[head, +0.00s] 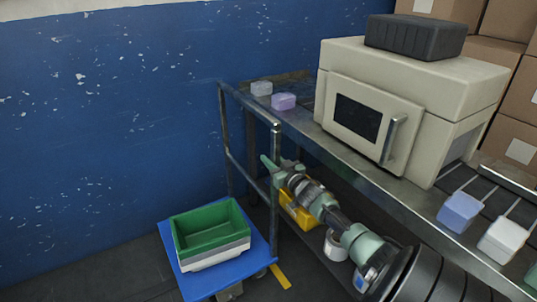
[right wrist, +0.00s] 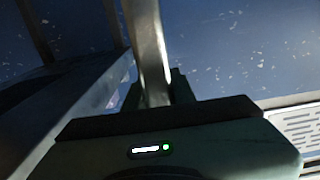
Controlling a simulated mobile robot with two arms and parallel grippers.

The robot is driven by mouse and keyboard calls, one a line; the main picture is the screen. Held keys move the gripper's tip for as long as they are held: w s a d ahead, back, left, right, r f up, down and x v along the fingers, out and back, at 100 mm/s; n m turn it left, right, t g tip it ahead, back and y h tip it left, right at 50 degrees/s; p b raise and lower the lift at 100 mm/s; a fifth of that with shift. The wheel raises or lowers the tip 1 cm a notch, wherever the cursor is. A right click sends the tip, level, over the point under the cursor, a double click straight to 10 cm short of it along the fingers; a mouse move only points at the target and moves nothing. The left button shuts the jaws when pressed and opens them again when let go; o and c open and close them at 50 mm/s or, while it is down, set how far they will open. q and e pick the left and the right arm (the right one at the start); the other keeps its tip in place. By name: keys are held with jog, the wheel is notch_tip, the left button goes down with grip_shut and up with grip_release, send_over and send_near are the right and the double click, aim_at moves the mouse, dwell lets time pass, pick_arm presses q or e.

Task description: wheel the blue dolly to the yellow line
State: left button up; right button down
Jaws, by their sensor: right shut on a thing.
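The blue dolly (head: 258,256) stands on the dark floor at lower middle in the head view, carrying a stack of crates with a green one (head: 211,229) on top. Its grey metal push handle (head: 248,101) rises at its right side. My right gripper (head: 272,167) is at the handle's near post, shut on it. In the right wrist view the metal bar (right wrist: 149,50) runs up from between the fingers, which are largely hidden by the gripper body. A short piece of the yellow line (head: 281,277) shows on the floor just right of the dolly. My left gripper is out of view.
A metal conveyor bench (head: 405,205) with a cream wrapping machine (head: 400,95) stands close on the right. A yellow bin (head: 300,213) and rolls sit beneath it. A scuffed blue wall (head: 110,110) is behind. Cardboard boxes (head: 500,70) are at back right.

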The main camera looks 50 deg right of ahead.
jog(key=shift+d+r, duration=0.1)
jog(key=shift+d, duration=0.15)
jog(key=c, duration=1.3)
grip_release()
jog(key=shift+c, duration=0.2)
jog(key=shift+o, duration=0.9)
jog(key=shift+s+d, duration=0.15)
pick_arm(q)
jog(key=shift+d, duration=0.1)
